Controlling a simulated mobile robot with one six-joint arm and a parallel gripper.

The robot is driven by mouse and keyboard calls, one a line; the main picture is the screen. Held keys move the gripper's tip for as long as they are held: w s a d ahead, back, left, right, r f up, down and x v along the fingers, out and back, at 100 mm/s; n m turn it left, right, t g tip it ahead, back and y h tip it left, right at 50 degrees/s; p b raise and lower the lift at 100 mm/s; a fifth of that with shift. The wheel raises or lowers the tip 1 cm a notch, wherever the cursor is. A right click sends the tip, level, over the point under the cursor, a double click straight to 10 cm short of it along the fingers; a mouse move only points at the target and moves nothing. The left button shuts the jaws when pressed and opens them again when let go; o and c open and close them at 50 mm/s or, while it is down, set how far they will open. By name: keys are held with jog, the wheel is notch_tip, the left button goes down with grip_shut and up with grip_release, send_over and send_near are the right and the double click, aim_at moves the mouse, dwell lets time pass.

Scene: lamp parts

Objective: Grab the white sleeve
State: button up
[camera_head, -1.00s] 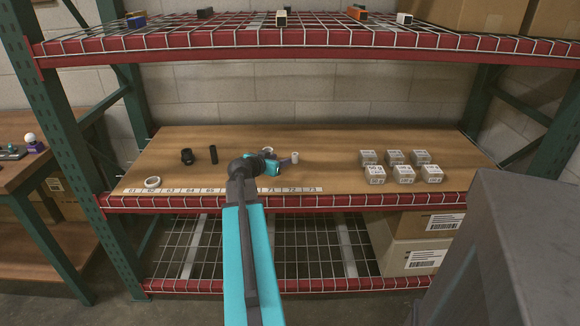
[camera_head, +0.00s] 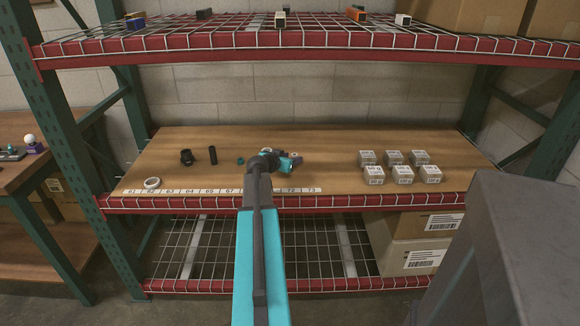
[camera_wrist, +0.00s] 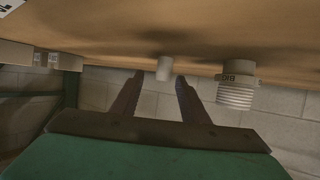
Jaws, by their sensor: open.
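The white sleeve (camera_wrist: 164,66) is a small plain cylinder in the wrist view, which shows the shelf board upside down. My gripper (camera_wrist: 160,82) is open, with one dark finger to either side of the sleeve's line; whether the tips reach around it I cannot tell. In the head view, my gripper (camera_head: 291,162) is low over the wooden shelf and hides most of the sleeve's spot. A larger ribbed white part with a label (camera_wrist: 236,88) stands to the right of the fingers in the wrist view.
On the wooden shelf (camera_head: 330,178) are a white ring (camera_head: 152,183), a black collar (camera_head: 187,157), a black tube (camera_head: 213,156) and a small teal part (camera_head: 240,161), left of my arm. Several grey labelled boxes (camera_head: 403,174) stand at the right. A wire shelf (camera_head: 330,42) hangs above.

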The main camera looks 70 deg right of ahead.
aim_at(296, 156)
jog(key=shift+d, duration=0.15)
jog(key=shift+p+x, duration=0.45)
jog(key=shift+x, duration=2.05)
jog(key=shift+w+f, duration=0.1)
jog(key=shift+w, duration=0.05)
jog(key=shift+c, duration=0.2)
grip_shut()
